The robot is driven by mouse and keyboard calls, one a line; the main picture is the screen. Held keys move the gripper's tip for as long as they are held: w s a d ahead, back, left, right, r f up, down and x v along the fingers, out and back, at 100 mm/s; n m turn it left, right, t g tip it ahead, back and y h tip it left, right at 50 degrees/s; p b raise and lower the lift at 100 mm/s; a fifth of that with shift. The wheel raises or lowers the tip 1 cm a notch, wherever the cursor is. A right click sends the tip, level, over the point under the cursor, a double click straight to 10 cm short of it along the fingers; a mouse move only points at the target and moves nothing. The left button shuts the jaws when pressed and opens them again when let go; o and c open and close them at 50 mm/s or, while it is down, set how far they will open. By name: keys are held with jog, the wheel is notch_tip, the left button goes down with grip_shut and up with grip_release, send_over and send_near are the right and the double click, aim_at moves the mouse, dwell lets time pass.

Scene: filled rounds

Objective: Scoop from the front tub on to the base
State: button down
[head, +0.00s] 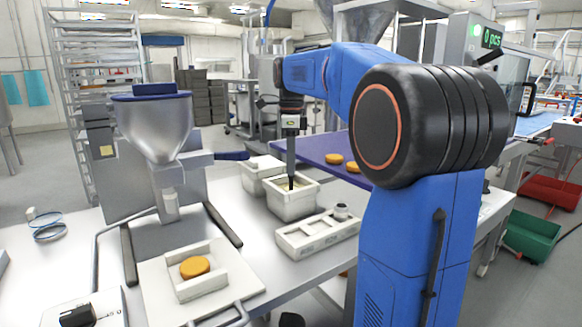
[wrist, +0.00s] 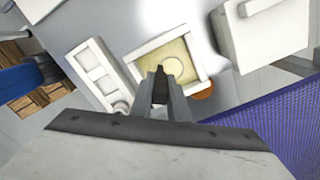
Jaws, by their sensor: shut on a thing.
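The front tub (head: 290,207), a white square box, stands on the steel table. It holds a pale yellow filling (wrist: 186,53) with a round patch in it. My gripper (head: 290,180) points down into this tub. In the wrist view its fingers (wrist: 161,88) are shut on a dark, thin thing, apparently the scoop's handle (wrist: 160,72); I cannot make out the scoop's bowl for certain. The base, an orange-brown round (head: 195,267), lies in a white holder (head: 218,286) below the steel hopper, apart from my gripper. No filling shows on it.
A second white tub (head: 252,178) stands behind the front one. A white compartment rack (head: 300,244) with a small grey piece (head: 341,211) lies in front. The purple mat (head: 308,151) carries orange rounds (head: 333,160). The steel hopper (head: 155,125) rises over the holder at left.

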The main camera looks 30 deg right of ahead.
jog(key=shift+r, duration=4.05)
